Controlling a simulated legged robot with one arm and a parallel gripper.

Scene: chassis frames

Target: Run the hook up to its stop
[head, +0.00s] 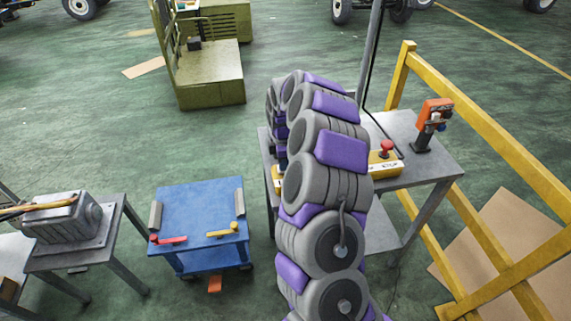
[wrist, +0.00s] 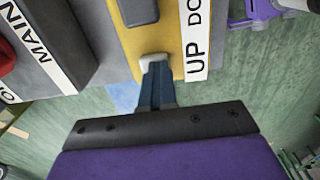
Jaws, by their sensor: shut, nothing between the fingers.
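In the wrist view, a yellow control box (wrist: 173,38) carries a white strip (wrist: 196,40) reading "UP" and "DO", the rest cut off. I see no hook.
In the head view, a grey table (head: 440,172) bears a red mushroom button (head: 386,149) and an orange tool (head: 435,115) on a stand. A pole (head: 371,55) rises behind. A yellow railing (head: 480,215) closes the right side. A blue cart (head: 200,212) stands left.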

